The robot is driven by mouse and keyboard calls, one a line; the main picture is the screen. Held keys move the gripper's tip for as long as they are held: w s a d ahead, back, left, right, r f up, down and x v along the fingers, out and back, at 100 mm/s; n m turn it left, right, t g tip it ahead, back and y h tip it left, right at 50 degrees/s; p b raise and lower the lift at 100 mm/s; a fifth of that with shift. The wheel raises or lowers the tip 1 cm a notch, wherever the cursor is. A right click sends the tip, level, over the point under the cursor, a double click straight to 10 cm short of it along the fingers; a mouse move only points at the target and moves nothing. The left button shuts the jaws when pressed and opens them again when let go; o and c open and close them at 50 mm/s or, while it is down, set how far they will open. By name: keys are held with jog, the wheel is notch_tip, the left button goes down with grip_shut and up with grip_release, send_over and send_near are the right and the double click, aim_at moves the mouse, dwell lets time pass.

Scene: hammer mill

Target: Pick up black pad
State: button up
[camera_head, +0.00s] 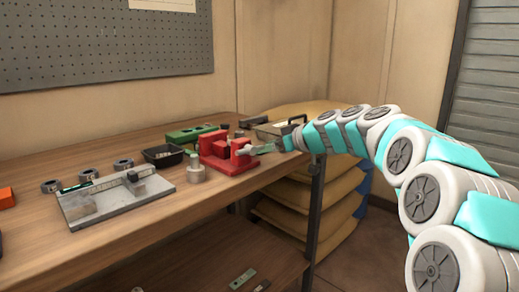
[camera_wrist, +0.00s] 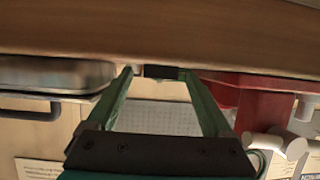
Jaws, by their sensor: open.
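A small black block, which looks like the black pad (camera_wrist: 161,72), lies at the edge of the wooden bench top in the wrist view. It appears between the tips of my gripper (camera_wrist: 156,74); I cannot tell how far beyond them it is, and no contact shows. In the head view a small dark piece behind the red vise may be the same pad (camera_head: 239,133). My gripper (camera_head: 264,149) is open there, at the right end of the bench, close to the red vise (camera_head: 224,154).
In the wrist view the red vise (camera_wrist: 255,98) is right of my fingers and a metal tray (camera_wrist: 55,75) is left. The head view shows the tray (camera_head: 272,131), a black bin (camera_head: 163,155), a green box (camera_head: 190,134) and a grey plate fixture (camera_head: 115,197) on the bench.

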grip_shut()
dwell(0.7)
